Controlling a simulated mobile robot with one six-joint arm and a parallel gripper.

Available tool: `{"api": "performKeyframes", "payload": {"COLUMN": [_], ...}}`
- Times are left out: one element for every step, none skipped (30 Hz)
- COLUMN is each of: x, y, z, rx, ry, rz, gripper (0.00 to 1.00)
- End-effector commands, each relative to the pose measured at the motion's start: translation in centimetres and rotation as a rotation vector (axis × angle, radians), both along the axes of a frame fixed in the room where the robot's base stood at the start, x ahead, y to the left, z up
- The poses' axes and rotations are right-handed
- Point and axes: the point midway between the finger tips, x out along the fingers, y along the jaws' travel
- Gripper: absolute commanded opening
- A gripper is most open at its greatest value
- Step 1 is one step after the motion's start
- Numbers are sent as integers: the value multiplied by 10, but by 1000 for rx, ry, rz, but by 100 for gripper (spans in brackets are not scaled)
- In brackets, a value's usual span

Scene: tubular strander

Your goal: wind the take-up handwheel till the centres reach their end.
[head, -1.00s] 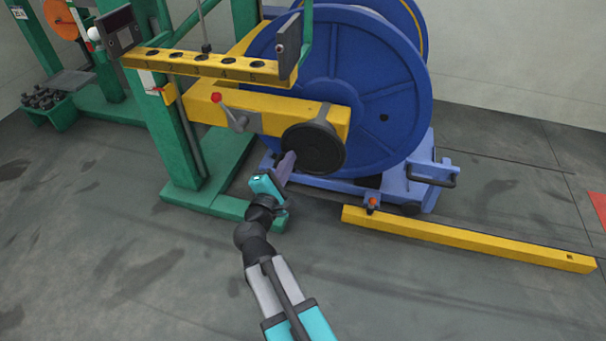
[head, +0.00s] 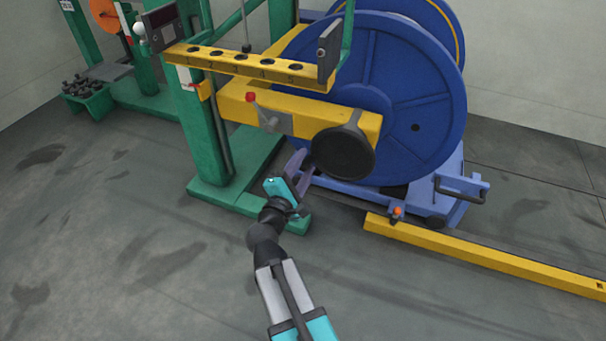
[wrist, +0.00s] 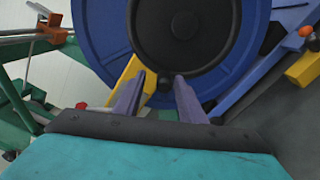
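The take-up handwheel (head: 343,152) is a black disc on the end of the yellow arm (head: 295,112), in front of the big blue reel (head: 400,85). It also shows at the top of the wrist view (wrist: 185,25). My gripper (head: 304,160) is just left of the wheel's lower rim in the head view. In the wrist view my gripper (wrist: 160,77) has its two purple fingers apart. A small dark round part (wrist: 163,84) at the wheel's rim shows in the gap between them. I cannot tell whether the fingers touch it.
A red-knobbed lever (head: 251,97) sits on the yellow arm. A green post (head: 205,130) and its foot stand left of my gripper. A blue cradle (head: 450,190) is under the reel, and a yellow floor rail (head: 490,255) runs right.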

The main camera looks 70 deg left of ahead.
Motion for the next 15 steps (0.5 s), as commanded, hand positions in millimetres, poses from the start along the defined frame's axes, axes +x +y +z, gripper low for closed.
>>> {"api": "performKeyframes", "payload": {"x": [-1,-2,-3,-5,-6,-8,-10,-12,-15,-18,-21,-25,-28,-31,-35], "y": [-2,-3,-5,-6,-8,-11,-13,-16,-20,-23,-26,-30,-34,-37,-42], "z": [1,1,1,1,1,2,2,2,2,2,2,3,3,3,3], "rx": [0,0,0,0,0,0,-1,0,-1,-1,-1,-2,-2,-2,-1], "ry": [0,0,0,0,0,0,1,0,-1,-1,-1,-1,-1,-1,-1], "rz": [0,0,0,0,1,1,2,2,2,3,3,4,4,4,4], "gripper": [37,37,37,37,37,37,37,37,37,37,37,37,37,37,37]}}
